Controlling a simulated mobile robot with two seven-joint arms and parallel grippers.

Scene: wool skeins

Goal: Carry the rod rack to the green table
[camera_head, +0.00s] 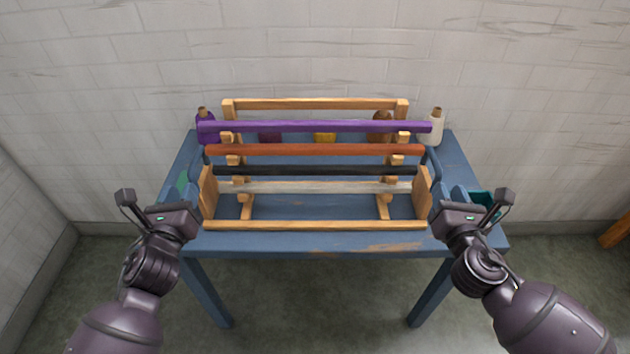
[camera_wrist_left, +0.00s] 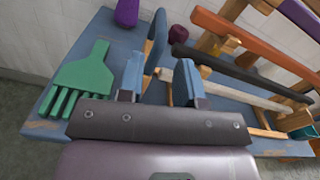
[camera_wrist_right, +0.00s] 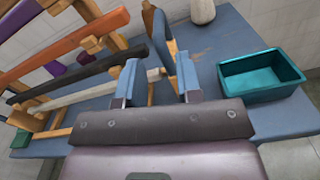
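The rod rack (camera_head: 316,225) is a wooden frame standing upright on a blue table (camera_head: 310,242). It carries a purple rod (camera_head: 315,127), an orange-red rod (camera_head: 315,150), a black rod (camera_head: 315,170) and a pale rod (camera_head: 315,187). My left gripper (camera_wrist_left: 160,78) is at the rack's left end, and my right gripper (camera_wrist_right: 158,80) is at its right end. In each wrist view the fingers are apart, with part of the rack's end showing between or beyond them. Whether they touch it I cannot tell. No green table is in view.
A green comb-like tool (camera_wrist_left: 85,78) lies left of the rack. A teal bin (camera_wrist_right: 262,75) stands to its right. Several coloured spools, including a white one (camera_head: 434,127), stand behind it. A brick wall is close behind the table. Grey floor is open in front.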

